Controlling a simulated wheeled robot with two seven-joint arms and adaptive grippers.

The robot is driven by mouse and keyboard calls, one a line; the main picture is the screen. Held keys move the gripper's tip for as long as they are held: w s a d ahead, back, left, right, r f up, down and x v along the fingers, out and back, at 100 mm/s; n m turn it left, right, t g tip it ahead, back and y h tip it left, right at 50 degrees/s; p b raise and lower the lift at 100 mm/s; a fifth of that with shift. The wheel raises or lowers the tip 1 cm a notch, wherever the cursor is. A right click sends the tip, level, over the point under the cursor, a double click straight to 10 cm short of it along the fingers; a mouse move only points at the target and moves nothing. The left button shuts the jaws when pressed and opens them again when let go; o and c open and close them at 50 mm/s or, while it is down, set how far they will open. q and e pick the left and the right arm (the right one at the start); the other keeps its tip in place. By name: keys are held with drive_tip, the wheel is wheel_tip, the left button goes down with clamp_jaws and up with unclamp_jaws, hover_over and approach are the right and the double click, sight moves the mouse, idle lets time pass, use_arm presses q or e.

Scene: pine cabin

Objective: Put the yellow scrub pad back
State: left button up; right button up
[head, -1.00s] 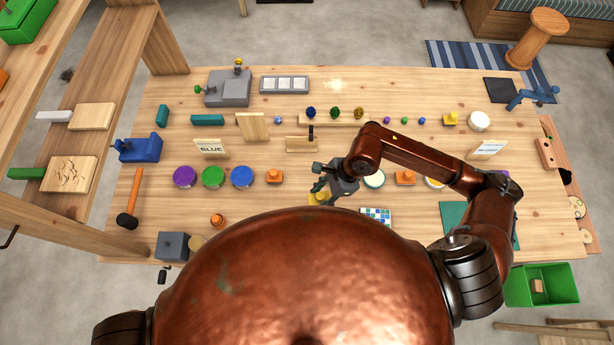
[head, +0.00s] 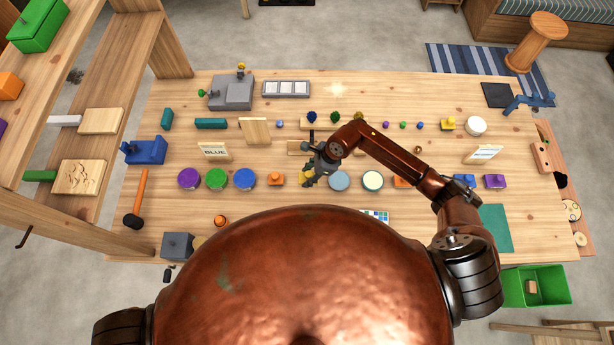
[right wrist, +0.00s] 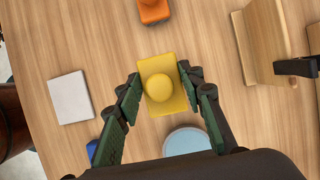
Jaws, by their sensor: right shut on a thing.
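The yellow scrub pad (right wrist: 154,72) is a flat yellow rectangle with a round knob on top. In the right wrist view it lies between the fingers of my right gripper (right wrist: 160,90), which is shut on it. In the head view my right gripper (head: 311,176) is over the front middle of the table, and only a bit of the yellow pad (head: 307,182) shows below it. I cannot tell how high the pad is above the table. My left gripper is not in view.
An orange block (head: 276,179) is left of my right gripper and a light blue disc (head: 339,181) right of it. A wooden holder (right wrist: 262,45) stands close by. A white square (right wrist: 70,97) lies on the table. Another yellow block (head: 448,124) is at the back right.

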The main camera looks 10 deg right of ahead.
sight(307, 178)
drive_tip(key=shift+w+f, duration=0.45)
drive_tip(key=shift+f, duration=0.1)
wheel_tip(307, 178, down, 3)
drive_tip(key=shift+w+r+p, duration=0.1)
drive_tip(key=shift+w+p, duration=0.05)
drive_tip(key=shift+p, duration=0.4)
drive_tip(key=shift+f, duration=0.25)
drive_tip(key=shift+f, duration=0.1)
drive_tip(key=o, duration=0.6)
drive_tip(key=shift+f, duration=0.1)
drive_tip(key=o, duration=0.5)
drive_tip(key=shift+r, duration=0.2)
drive_tip(key=w+b+v, duration=0.1)
drive_tip(key=b+v, duration=0.1)
drive_tip(key=v, duration=1)
drive_tip(key=shift+s, duration=0.45)
